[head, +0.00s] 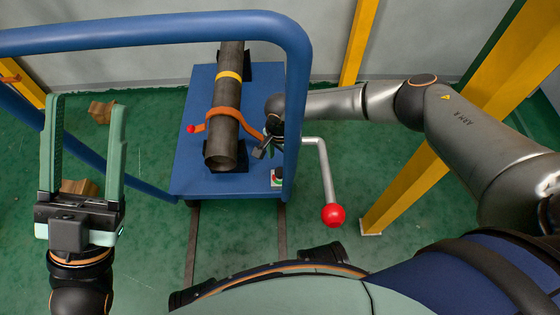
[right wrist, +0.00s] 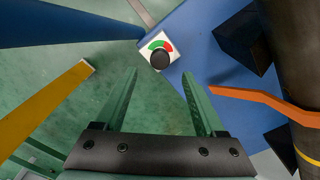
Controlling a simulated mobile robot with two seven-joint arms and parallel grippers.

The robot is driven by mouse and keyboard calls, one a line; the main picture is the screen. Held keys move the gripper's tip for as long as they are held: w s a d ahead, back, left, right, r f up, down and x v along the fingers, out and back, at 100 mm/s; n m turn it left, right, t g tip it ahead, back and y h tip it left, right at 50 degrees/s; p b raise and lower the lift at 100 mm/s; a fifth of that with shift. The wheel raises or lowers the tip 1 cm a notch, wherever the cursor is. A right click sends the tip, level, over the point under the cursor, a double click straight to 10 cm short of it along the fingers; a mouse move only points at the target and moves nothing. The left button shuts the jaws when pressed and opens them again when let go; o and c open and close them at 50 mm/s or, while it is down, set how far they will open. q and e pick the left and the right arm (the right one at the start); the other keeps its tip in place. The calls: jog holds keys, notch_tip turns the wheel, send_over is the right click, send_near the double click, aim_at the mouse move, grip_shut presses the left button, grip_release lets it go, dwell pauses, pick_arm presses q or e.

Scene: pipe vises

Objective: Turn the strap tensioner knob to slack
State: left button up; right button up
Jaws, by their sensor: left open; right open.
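The knob (right wrist: 160,59) is a round black knob on a white plate with a green and red dial. It sits at the blue cart's near right corner, and its plate (head: 277,177) shows small in the head view. The knob's pointer is too small to read. My right gripper (right wrist: 159,73) is open, with the knob appearing between and just beyond its fingertips; no contact shows. In the head view it is partly hidden by the blue rail. An orange strap (head: 251,126) crosses the dark pipe (head: 222,143). My left gripper (head: 86,105) is open and empty at the left.
The blue cart deck (head: 190,165) carries the pipe on black supports. A blue rail (head: 297,100) runs beside my right gripper. A lever with a red ball (head: 333,215) sticks out at right. Yellow posts (head: 415,170) stand nearby. Boxes (head: 102,112) lie on the green floor.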

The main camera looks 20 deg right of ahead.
aim_at(280, 171)
pick_arm(q)
jog(key=r+p, duration=0.2)
jog(key=r, duration=0.1)
jog(key=shift+s+a+r, duration=0.1)
jog(key=shift+a+r, duration=0.05)
jog(key=shift+a, duration=0.05)
pick_arm(e)
notch_tip(280, 171, up, 6)
jog(key=shift+r, duration=0.15)
pick_arm(q)
jog(key=shift+t, duration=0.3)
